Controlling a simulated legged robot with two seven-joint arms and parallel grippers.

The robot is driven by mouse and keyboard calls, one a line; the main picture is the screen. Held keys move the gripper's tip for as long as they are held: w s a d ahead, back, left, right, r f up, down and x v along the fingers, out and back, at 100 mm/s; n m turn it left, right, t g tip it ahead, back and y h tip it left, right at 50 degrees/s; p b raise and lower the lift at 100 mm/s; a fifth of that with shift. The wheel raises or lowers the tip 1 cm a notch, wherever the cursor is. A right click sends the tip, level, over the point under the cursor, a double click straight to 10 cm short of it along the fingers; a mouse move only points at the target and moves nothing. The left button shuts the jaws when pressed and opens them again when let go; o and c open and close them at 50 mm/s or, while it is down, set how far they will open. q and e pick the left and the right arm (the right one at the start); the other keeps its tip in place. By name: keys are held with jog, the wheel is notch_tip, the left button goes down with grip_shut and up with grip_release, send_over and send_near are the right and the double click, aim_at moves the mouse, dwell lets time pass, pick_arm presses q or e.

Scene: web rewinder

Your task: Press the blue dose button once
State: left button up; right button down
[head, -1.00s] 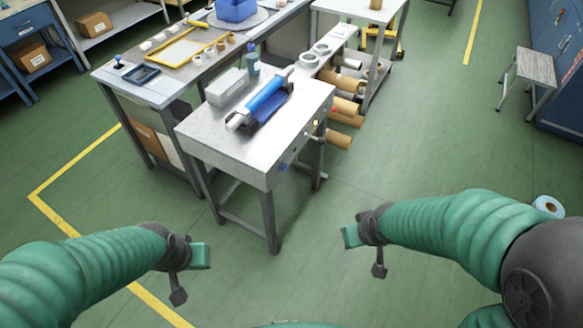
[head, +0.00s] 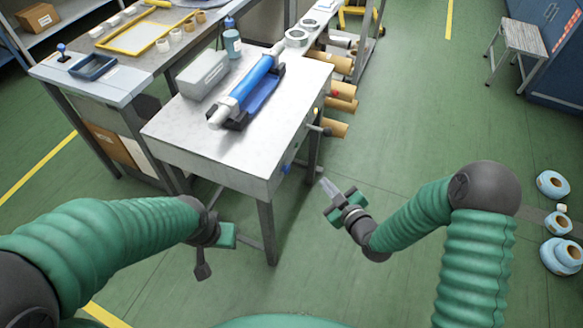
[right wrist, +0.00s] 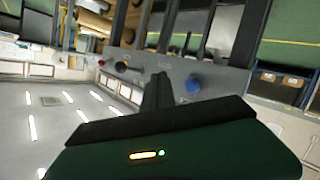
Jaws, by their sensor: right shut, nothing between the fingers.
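The blue dose button (head: 286,168) sits on the side face of the white-topped rewinder table, near its front corner. In the right wrist view the blue button (right wrist: 193,84) is a round cap on a grey panel, right of my fingers. My right gripper (head: 325,184) is shut and empty, to the right of the button and apart from it, with its fingers pointing toward the table. Its dark fingers also show in the right wrist view (right wrist: 157,88). My left gripper (head: 230,236) is in front of the table's lower left side; its fingers are not clear.
A blue roller (head: 248,85) and a grey box (head: 203,75) are on the tabletop. A black-tipped lever (head: 319,129) and cardboard rolls (head: 340,104) stick out at the table's right side. Blue-white rolls (head: 552,184) lie on the floor.

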aim_at(286, 169)
pick_arm(q)
jog(key=shift+s+d+f+b, duration=0.2)
jog(key=shift+d+b, duration=0.2)
jog(key=shift+d, duration=0.05)
pick_arm(e)
jog(key=w+a, duration=0.2)
jog(key=a, duration=0.5)
jog(key=shift+w+a, duration=0.3)
pick_arm(q)
jog(key=shift+a, duration=0.1)
pick_arm(e)
jog(key=shift+a, duration=0.1)
dwell(1.3)
jog(key=shift+w+a+r, duration=0.1)
jog(key=shift+a, duration=0.25)
